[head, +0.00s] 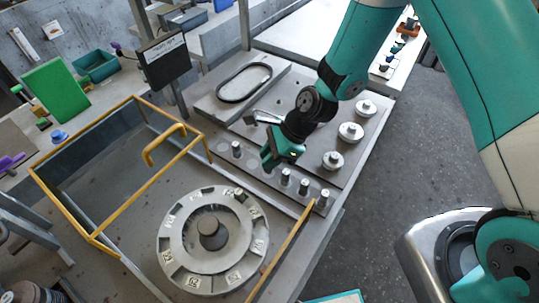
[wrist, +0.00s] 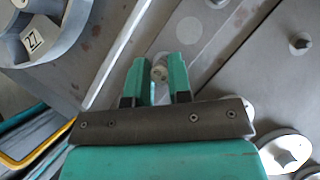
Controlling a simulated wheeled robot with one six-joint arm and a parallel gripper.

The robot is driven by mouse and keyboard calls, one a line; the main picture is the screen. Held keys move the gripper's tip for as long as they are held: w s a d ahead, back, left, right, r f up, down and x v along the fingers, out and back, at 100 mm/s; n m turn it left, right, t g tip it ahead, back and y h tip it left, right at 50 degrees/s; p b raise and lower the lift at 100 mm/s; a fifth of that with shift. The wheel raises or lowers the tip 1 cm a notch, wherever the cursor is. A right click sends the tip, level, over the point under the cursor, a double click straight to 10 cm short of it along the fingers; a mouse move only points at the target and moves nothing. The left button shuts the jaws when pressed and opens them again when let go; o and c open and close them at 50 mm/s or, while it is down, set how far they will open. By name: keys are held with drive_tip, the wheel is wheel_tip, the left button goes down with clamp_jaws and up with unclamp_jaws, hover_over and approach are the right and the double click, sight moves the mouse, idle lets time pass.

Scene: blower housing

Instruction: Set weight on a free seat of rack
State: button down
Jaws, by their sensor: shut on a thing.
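My gripper (head: 271,160) is over the dark bar-shaped rack (head: 262,177) in the head view. In the wrist view its two green fingers (wrist: 160,75) are closed on a small grey cylindrical weight (wrist: 159,72). The held weight is hidden behind the fingers in the head view. Several small dark cylinders with pale tops stand on the rack: one (head: 236,148) left of my gripper and others (head: 285,177) (head: 303,187) (head: 323,198) to its right. I cannot tell how far the held weight is above the rack. My gripper hides part of the rack.
A round housing ring (head: 170,240) with numbered pockets stands front left of the rack; a small cylinder (head: 239,192) is on its rim. Silver knobbed discs (head: 350,132) stand on the plate behind. A yellow-framed guard (head: 62,205) with a raised handle is at left.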

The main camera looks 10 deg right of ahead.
drive_tip(key=shift+f, duration=0.2)
drive_tip(key=shift+f, duration=0.3)
idle(0.3)
drive_tip(key=c, duration=1)
unclamp_jaws()
drive_tip(key=shift+o, duration=0.2)
drive_tip(key=shift+r+p, duration=3.2)
drive_tip(key=shift+r, duration=0.65)
drive_tip(key=shift+f, duration=0.1)
